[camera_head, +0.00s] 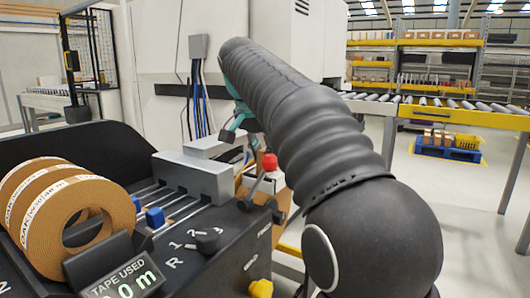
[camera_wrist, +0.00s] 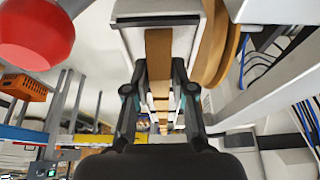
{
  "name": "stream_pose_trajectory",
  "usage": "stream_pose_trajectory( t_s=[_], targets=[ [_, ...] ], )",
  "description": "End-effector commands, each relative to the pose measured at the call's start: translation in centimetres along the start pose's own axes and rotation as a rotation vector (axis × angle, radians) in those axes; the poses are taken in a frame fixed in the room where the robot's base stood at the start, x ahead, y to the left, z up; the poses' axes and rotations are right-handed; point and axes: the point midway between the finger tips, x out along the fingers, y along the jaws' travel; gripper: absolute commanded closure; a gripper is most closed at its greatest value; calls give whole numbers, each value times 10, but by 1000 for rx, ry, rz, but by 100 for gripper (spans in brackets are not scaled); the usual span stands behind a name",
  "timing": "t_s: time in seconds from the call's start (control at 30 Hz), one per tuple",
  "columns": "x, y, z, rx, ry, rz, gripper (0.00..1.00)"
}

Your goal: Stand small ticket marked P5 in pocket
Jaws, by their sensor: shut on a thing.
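My gripper (camera_wrist: 159,68) is shut on a narrow brown strip (camera_wrist: 158,46) that shows between its fingertips in the wrist view. The strip runs up against a pale grey housing (camera_wrist: 125,12). I see no P5 mark on it. In the head view my gripper (camera_head: 235,124) is partly hidden behind my arm, near a grey block (camera_head: 200,172) on the black machine. I cannot make out a ticket or its pocket in either view.
Oak tape rolls (camera_head: 50,215) stand at the left, behind a "TAPE USED" display (camera_head: 112,275). A red knob (camera_head: 270,162) rises close to my arm and shows large in the wrist view (camera_wrist: 35,35). A roller conveyor (camera_head: 440,108) lies behind at the right.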

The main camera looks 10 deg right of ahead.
Motion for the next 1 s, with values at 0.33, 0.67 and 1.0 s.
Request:
stream_pose_trajectory(
  t_s=[0.33, 0.67, 1.0],
  targets=[
    [0, 0, 0, 0, 0, 0, 47],
    [-19, -1, 0, 0, 2, -2, 47],
    [-64, -1, 0, 0, 1, -1, 47]
  ],
)
